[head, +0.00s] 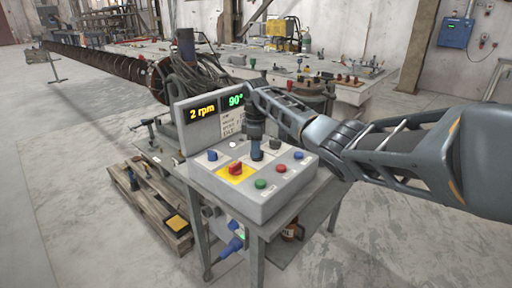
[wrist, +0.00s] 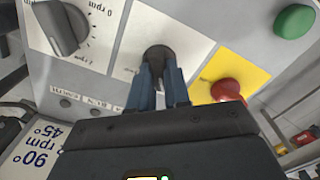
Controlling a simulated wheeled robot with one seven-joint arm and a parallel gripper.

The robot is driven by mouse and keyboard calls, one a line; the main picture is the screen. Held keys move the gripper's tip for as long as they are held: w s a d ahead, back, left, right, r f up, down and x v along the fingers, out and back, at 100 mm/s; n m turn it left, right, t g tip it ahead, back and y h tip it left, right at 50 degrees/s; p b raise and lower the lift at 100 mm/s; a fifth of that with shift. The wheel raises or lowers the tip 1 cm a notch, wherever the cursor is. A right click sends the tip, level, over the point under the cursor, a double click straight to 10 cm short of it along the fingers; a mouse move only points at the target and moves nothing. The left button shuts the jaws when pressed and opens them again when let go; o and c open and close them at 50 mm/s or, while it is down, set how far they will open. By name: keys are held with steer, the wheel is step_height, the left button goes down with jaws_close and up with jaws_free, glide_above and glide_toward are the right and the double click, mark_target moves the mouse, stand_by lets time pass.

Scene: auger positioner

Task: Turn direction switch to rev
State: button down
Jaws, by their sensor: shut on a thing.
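The grey control box (head: 256,207) stands on a metal table, with several knobs and buttons on its sloped top. My gripper (head: 257,155) points down at the middle of this top. In the wrist view my gripper (wrist: 160,88) has its two blue-grey fingers closed around a small dark switch (wrist: 158,52) on a white label plate, which fits the direction switch. The fingers hide most of the switch and its label, so I cannot read its setting. A dark speed knob (wrist: 62,27) with rpm marks sits to its left, apart from my fingers.
A red knob on a yellow plate (wrist: 251,64) is close right of my fingers, and a green button (wrist: 295,21) lies beyond. The upright display (head: 216,112) behind the box reads 2 rpm and 90°. A long auger (head: 100,66) extends behind, left.

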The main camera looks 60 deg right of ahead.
steer(key=shift+n, duration=0.9)
steer(key=c, duration=1.1)
jaws_free()
step_height(320, 180, up, 8)
steer(key=shift+f, duration=0.1)
steer(key=shift+a, duration=0.1)
